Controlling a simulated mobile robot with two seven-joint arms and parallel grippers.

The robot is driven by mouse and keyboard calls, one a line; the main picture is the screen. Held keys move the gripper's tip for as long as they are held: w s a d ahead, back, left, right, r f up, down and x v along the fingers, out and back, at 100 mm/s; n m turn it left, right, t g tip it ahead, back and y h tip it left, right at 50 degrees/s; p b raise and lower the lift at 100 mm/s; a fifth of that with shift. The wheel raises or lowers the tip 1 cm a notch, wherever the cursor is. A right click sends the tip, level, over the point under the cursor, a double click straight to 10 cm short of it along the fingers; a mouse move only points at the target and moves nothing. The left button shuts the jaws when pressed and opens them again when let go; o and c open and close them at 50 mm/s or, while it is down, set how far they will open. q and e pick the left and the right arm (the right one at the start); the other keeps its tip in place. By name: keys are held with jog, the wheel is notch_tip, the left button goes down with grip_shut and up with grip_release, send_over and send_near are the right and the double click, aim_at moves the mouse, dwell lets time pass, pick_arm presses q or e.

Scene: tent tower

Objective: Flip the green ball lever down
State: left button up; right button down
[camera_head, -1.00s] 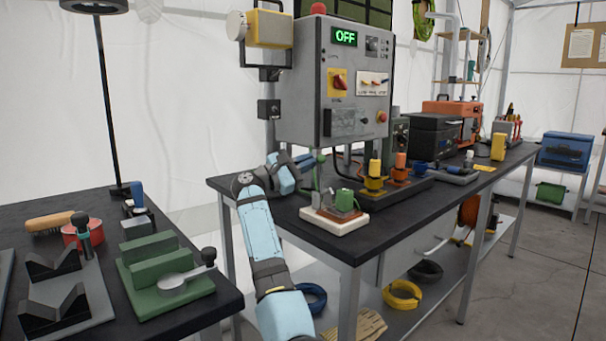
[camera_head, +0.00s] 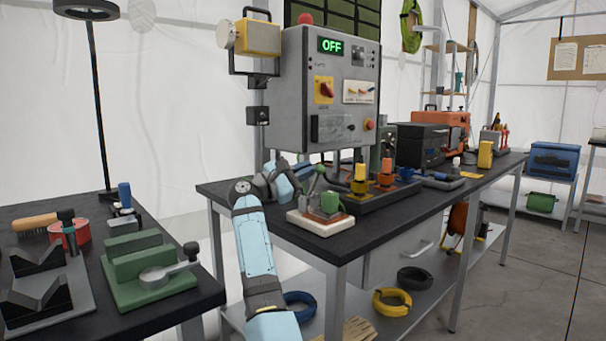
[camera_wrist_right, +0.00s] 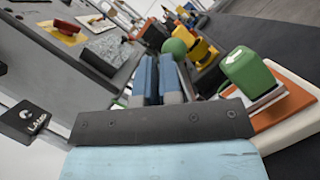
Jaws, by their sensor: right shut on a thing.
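The green ball lever (camera_head: 320,169) stands on a small fixture with a green block (camera_head: 330,202) and a white base (camera_head: 318,223), near the front left corner of the long black bench. Its rod leans to the right in the head view. My right gripper (camera_head: 307,172) is at the lever, just under the ball. In the right wrist view the green ball (camera_wrist_right: 174,47) shows just beyond the two blue-grey fingers (camera_wrist_right: 164,68), which are close together on the lever. The exact grip is hidden. My left gripper is not in view.
A grey control box (camera_head: 325,95) reading OFF stands behind the lever. Orange and yellow posts (camera_head: 387,168) on a dark base stand to the right. A second table (camera_head: 208,293) with a green vise (camera_head: 140,268) is at the left.

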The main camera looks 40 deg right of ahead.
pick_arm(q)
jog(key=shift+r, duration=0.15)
pick_arm(e)
jog(key=shift+s+d+r+g, duration=0.2)
jog(key=shift+s+r+g, duration=0.1)
jog(key=shift+r, duration=0.25)
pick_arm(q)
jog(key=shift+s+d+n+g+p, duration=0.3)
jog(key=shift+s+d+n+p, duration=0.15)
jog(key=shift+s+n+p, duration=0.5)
pick_arm(e)
jog(key=v, duration=0.8)
jog(key=shift+f, duration=0.35)
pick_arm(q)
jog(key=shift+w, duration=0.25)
pick_arm(e)
jog(key=shift+w, duration=0.15)
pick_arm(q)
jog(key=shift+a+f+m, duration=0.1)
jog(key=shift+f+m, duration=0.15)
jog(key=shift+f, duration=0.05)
pick_arm(e)
jog(key=shift+f, duration=0.1)
